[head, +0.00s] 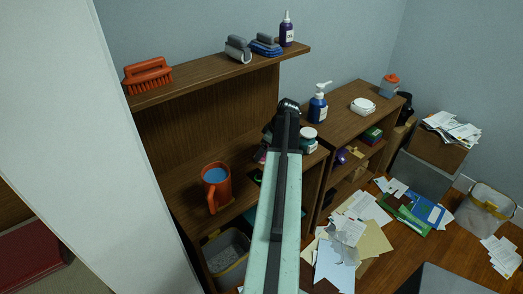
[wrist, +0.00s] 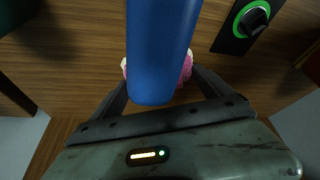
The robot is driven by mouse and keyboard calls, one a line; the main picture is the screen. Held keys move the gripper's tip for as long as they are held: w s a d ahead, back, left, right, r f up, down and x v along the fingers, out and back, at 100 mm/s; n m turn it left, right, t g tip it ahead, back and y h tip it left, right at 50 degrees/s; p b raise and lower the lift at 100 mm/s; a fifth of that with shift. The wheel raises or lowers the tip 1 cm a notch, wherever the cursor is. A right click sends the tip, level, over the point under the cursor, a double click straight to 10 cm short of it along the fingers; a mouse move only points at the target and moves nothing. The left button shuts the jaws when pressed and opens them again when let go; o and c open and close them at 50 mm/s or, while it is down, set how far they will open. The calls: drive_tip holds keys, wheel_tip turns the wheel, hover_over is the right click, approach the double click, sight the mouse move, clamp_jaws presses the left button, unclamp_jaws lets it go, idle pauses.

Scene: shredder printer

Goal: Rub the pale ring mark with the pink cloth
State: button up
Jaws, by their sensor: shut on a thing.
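The pink cloth (wrist: 187,68) shows in the wrist view between the fingertips of my gripper (wrist: 160,78), which is shut on it. A blue cylinder (wrist: 160,50) stands in front of the cloth in this view and hides most of it. Only pink and pale edges of the cloth show on either side. In the head view my arm covers most of the gripper, beside the middle of the wooden shelf. The pale ring mark is not visible in either view.
The wooden shelf unit holds an orange mug (head: 215,187), a blue pump bottle (head: 317,104) and a white-lidded jar (head: 308,138). An orange brush (head: 147,77) sits on the upper shelf. A dark panel with a green-ringed knob (wrist: 254,19) shows in the wrist view.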

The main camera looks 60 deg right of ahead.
drive_tip(key=shift+w+d, duration=0.4)
drive_tip(key=shift+w, duration=0.85)
drive_tip(key=shift+w+d, duration=0.4)
drive_tip(key=shift+w, duration=0.9)
drive_tip(key=shift+w+d, duration=0.4)
drive_tip(key=shift+w, duration=0.85)
drive_tip(key=shift+s+a, duration=0.3)
drive_tip(key=shift+s, duration=0.6)
drive_tip(key=shift+s+a, duration=0.3)
drive_tip(key=shift+s, duration=0.55)
drive_tip(key=shift+s+a, duration=0.2)
drive_tip(key=shift+s, duration=0.5)
drive_tip(key=shift+s+a, duration=0.2)
drive_tip(key=shift+s, duration=0.45)
drive_tip(key=shift+s+a, duration=0.2)
drive_tip(key=shift+s, duration=0.5)
wheel_tip(320, 180, up, 6)
drive_tip(key=p, duration=0.6)
